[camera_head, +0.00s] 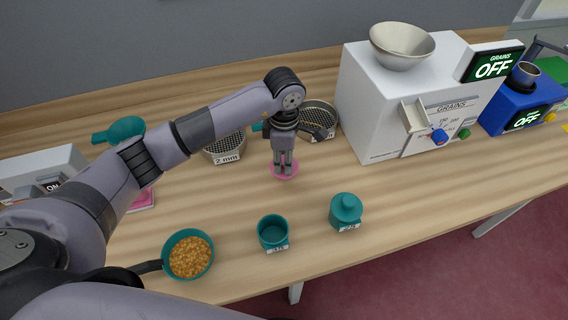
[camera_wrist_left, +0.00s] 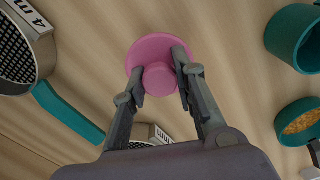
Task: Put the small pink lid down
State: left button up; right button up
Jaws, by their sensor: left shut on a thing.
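The small pink lid (camera_head: 285,173) is a round disc with a knob, between the sieves and the teal cups in the head view. My left gripper (camera_head: 284,165) points down over it, its fingers shut on the lid's knob. In the left wrist view the knob (camera_wrist_left: 160,79) sits between the two fingertips (camera_wrist_left: 162,75), and the flat pink disc (camera_wrist_left: 150,46) faces the wooden table. The lid is at or very near the table top; I cannot tell whether it touches. My right gripper is not clearly shown.
A teal cup (camera_head: 272,232) and a teal lidded jar (camera_head: 346,210) stand in front. A teal pan of grain (camera_head: 189,256) is front left. Sieves (camera_head: 224,147) stand behind. A white grain machine (camera_head: 378,110) is right. Bare table (camera_head: 225,205) surrounds the lid.

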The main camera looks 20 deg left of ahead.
pick_arm(q)
notch_tip(320, 180, down, 3)
jog(key=shift+r+p, duration=0.15)
jog(key=shift+p, duration=0.2)
jog(key=shift+f, duration=0.55)
jog(key=o, duration=0.9)
pick_arm(e)
jog(key=shift+s+r, duration=0.25)
jog(key=shift+s, duration=0.55)
pick_arm(q)
jog(key=shift+r, duration=0.3)
notch_tip(320, 180, up, 11)
jog(key=b, duration=0.4)
jog(key=shift+r, duration=0.4)
pick_arm(e)
notch_tip(320, 180, down, 4)
jog(key=shift+r, duration=0.1)
